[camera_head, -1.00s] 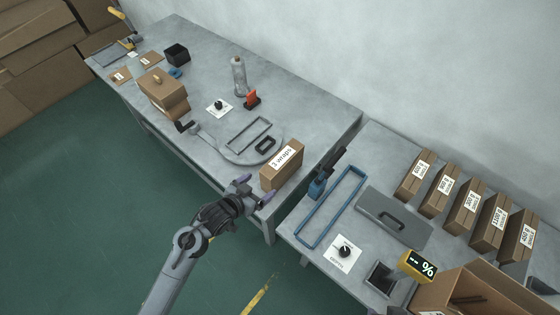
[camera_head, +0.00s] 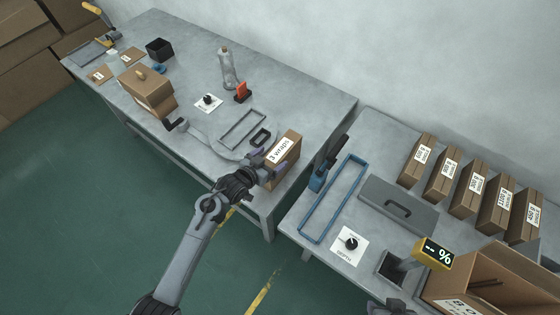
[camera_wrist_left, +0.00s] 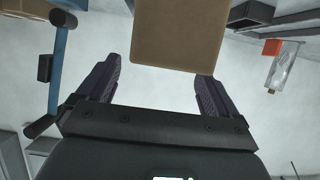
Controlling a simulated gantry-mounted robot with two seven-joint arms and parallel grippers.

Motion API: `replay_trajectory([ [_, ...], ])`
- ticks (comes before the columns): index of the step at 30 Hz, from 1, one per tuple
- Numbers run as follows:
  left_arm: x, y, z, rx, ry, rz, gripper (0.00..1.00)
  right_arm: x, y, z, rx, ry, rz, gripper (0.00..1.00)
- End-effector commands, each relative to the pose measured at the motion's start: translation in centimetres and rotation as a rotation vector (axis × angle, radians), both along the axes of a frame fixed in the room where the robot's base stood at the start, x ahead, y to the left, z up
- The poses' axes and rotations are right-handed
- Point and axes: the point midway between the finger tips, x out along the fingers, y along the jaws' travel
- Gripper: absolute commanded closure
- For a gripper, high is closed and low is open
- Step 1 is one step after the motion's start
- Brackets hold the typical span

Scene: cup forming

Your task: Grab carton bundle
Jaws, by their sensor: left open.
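A brown carton (camera_head: 288,153) with a "3 wraps" label stands at the near right corner of the left table. It is the only carton at my gripper; I cannot tell if it is a bundle. My left gripper (camera_head: 264,171) is open at its near side, the dark fingers spread about the carton's lower part. In the left wrist view the carton (camera_wrist_left: 180,32) fills the top middle, and the gripper (camera_wrist_left: 160,72) has its fingers apart, one toward each side of it. Contact cannot be told.
A blue frame (camera_head: 311,231), a grey lid with a handle (camera_head: 397,205) and several labelled cartons (camera_head: 470,186) are on the right table. A gap separates the tables. A grey frame (camera_head: 243,130), a bottle (camera_head: 228,72) and a brown box (camera_head: 150,95) stand farther left.

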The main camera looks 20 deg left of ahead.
Motion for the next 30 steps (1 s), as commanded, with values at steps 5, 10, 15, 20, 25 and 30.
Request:
replay_trajectory([
  [5, 2.1, -0.5, -0.7, -0.002, 0.0, 0.001, 0.06, 0.0, 0.2, 0.0, 0.005, 0.001, -0.003, 0.57],
  [10, 3.5, -0.9, -1.3, 0.0, -0.001, 0.001, 0.06, 0.0, 0.2, -0.2, 0.009, 0.001, -0.005, 0.57],
  [15, 3.8, -1.0, -1.5, 0.0, 0.0, 0.001, 0.06, 0.0, 0.3, -0.2, 0.01, 0.001, -0.004, 0.57],
  [20, 3.8, -1.0, -1.5, 0.0, 0.0, 0.001, 0.06, 0.0, 0.3, -0.2, 0.01, 0.001, -0.004, 0.57],
  [25, 3.7, -1.0, -1.5, 0.0, 0.0, 0.001, 0.32, 0.0, 0.2, -0.3, 0.007, 0.002, -0.003, 0.57],
  [30, 3.7, -1.0, -1.5, 0.0, 0.0, 0.001, 0.58, 0.0, 0.1, -0.3, 0.002, 0.002, 0.001, 0.57],
])
